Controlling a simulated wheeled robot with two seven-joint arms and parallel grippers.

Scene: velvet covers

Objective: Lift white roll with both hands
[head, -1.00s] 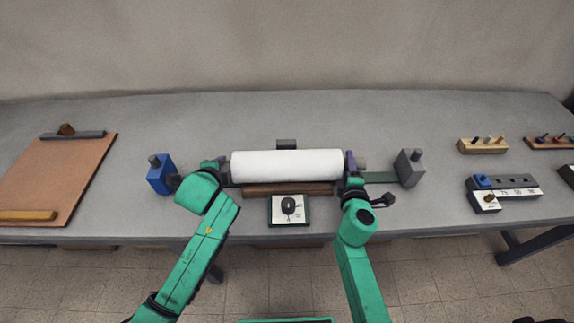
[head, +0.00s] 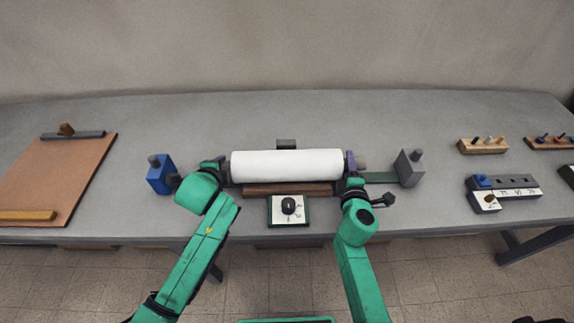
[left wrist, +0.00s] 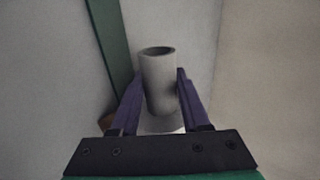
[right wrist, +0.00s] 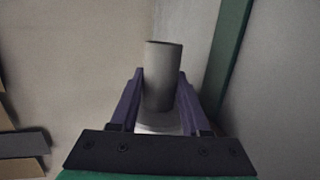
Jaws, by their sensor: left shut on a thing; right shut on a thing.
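The white roll (head: 287,164) lies level, left to right, across the middle of the table in the head view. A grey core end sticks out at each side. My left gripper (left wrist: 160,95) is shut on the roll's left core end (left wrist: 158,68), with a purple finger on each side of it. My right gripper (right wrist: 160,95) is shut on the roll's right core end (right wrist: 163,65) in the same way. In the head view, my arms hide most of the left core end. Whether the roll is clear of its support cannot be told.
A blue block (head: 161,175) stands left of the roll and a grey block (head: 409,168) right of it. A dial box (head: 289,210) and brown bar (head: 287,190) lie in front. A brown board (head: 60,178) is far left. Peg blocks (head: 482,146) are at right.

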